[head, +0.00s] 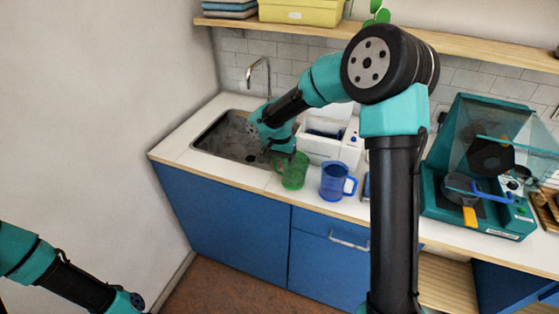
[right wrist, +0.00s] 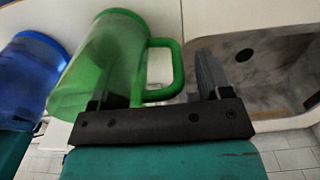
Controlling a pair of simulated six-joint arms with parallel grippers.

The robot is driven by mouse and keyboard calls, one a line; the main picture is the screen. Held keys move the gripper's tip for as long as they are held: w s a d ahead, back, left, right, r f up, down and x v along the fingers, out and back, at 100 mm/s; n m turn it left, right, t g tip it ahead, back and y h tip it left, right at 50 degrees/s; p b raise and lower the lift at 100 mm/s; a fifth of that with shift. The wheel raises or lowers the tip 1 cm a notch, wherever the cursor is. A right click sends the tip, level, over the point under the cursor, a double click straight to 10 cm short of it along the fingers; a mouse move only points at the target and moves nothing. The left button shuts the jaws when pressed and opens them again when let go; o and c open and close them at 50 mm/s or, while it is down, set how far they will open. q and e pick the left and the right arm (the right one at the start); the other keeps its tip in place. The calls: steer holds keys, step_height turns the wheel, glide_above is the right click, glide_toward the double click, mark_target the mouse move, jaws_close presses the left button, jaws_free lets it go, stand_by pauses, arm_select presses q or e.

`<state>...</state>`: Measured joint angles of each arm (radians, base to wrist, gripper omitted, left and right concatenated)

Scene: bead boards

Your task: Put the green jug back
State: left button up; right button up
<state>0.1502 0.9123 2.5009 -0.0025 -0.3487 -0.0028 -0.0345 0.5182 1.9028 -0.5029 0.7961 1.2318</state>
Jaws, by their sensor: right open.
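The green jug (head: 295,172) stands on the white counter near its front edge, just right of the sink. My right gripper (head: 282,152) is at the jug's left side, reaching down from above. In the right wrist view the open fingers (right wrist: 157,80) stand apart, with the handle of the green jug (right wrist: 98,62) between them. One finger overlaps the jug's body; whether it touches cannot be told. The left arm shows at the lower left corner of the head view, its gripper out of the picture.
A blue jug (head: 334,182) stands close to the right of the green one; a white box-like appliance (head: 322,146) is behind them. The sink (head: 228,137) lies left. A teal machine (head: 440,190) stands further right. A shelf (head: 470,48) runs above.

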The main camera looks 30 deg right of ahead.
step_height(320, 180, up, 12)
steer(key=shift+r, duration=0.15)
stand_by(0.5)
stand_by(0.5)
